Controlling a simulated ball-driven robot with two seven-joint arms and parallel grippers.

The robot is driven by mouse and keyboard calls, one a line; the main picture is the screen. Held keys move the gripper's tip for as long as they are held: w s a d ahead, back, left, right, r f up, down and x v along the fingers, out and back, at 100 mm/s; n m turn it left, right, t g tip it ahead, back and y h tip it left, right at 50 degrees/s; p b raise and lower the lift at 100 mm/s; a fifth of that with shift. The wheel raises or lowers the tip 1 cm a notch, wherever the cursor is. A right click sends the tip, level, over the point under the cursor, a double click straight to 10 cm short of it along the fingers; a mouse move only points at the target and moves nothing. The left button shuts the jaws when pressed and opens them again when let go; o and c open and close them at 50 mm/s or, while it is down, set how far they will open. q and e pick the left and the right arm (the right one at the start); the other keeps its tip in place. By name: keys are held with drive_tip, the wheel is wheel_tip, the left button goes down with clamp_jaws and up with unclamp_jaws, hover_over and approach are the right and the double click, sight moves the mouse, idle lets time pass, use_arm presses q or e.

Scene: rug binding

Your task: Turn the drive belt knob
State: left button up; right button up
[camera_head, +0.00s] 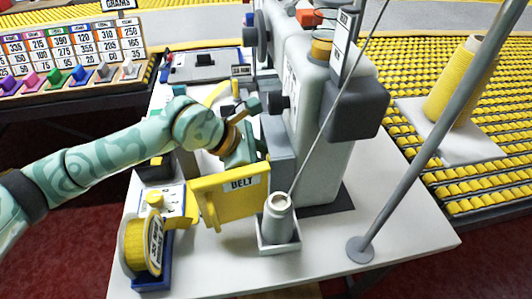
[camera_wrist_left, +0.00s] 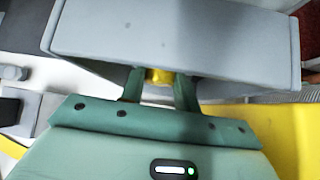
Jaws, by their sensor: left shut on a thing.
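The drive belt knob (camera_wrist_left: 160,76) shows in the left wrist view as a small yellow piece between my fingers, just under the edge of a grey machine housing (camera_wrist_left: 175,35). My left gripper (camera_wrist_left: 160,88) is shut on it. In the head view my left gripper (camera_head: 250,152) reaches behind the yellow cover marked BELT (camera_head: 228,205), against the side of the grey sewing machine (camera_head: 325,130). The cover stands open and hides the fingertips and the knob there. My right gripper is in neither view.
A thread cone (camera_head: 278,218) stands in a white holder in front of the machine. A yellow tape roll (camera_head: 138,245) sits at the table's left front. A grey pole (camera_head: 425,150) rises at the right. The white table (camera_head: 400,225) is clear at front right.

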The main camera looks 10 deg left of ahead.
use_arm(q)
drive_tip(key=o, duration=0.7)
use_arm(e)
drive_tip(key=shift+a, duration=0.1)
use_arm(q)
drive_tip(key=p+v, duration=0.4)
drive_tip(key=v, duration=1.2)
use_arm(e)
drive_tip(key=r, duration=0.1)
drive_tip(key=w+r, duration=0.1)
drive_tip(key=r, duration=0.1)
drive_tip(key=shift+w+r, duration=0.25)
use_arm(q)
drive_tip(key=shift+w+a+r, duration=0.1)
drive_tip(key=shift+r, duration=0.05)
